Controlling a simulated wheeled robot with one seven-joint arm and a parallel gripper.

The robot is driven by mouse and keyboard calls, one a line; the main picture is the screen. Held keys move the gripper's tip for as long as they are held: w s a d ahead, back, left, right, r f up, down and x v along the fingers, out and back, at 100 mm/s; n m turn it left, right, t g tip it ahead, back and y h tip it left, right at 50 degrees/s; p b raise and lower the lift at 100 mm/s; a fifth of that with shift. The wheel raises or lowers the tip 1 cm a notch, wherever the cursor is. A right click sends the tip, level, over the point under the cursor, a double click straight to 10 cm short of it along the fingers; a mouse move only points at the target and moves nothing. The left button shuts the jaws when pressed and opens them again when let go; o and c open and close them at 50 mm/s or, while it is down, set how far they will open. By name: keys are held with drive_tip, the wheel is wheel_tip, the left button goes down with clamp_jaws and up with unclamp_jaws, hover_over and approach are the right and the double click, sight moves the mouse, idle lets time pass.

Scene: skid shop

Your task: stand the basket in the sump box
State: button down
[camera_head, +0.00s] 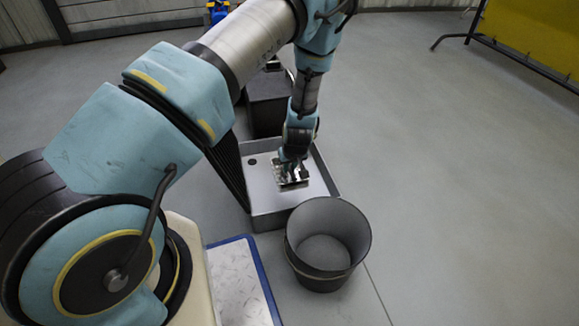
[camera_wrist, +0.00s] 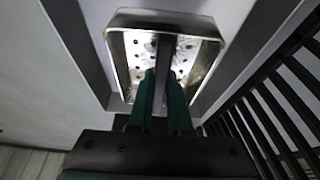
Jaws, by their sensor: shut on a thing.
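The basket (camera_wrist: 126,60) is a small shiny metal tray with a perforated floor and a bar across its middle. My gripper (camera_wrist: 163,78) has its green fingers shut on that bar. In the head view, the basket (camera_head: 292,181) shows under my gripper (camera_head: 291,168), inside the outline of the sump box. The sump box (camera_head: 268,221) is a shallow, open grey box with a light floor and a dark round hole at its far left. I cannot tell whether the basket touches the floor of the box. My wrist hides part of the basket in the head view.
A dark round bin (camera_head: 326,284) stands just in front of the sump box. Black slats (camera_head: 229,168) rise along the box's left side and show close by in the wrist view (camera_wrist: 268,125). A dark box (camera_head: 266,104) stands behind. The floor at right is clear.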

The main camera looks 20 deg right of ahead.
sight(290, 179)
wheel_tip(290, 179, down, 4)
drive_tip(key=b, duration=0.3)
drive_tip(key=shift+f, duration=0.25)
drive_tip(key=shift+f+b, duration=0.8)
drive_tip(key=shift+f, duration=0.45)
drive_tip(key=shift+f, duration=0.8)
idle(0.4)
drive_tip(key=c, duration=0.8)
unclamp_jaws()
drive_tip(key=shift+o, duration=0.4)
drive_tip(key=o, duration=0.4)
drive_tip(key=shift+o, duration=0.2)
drive_tip(key=shift+r, duration=0.1)
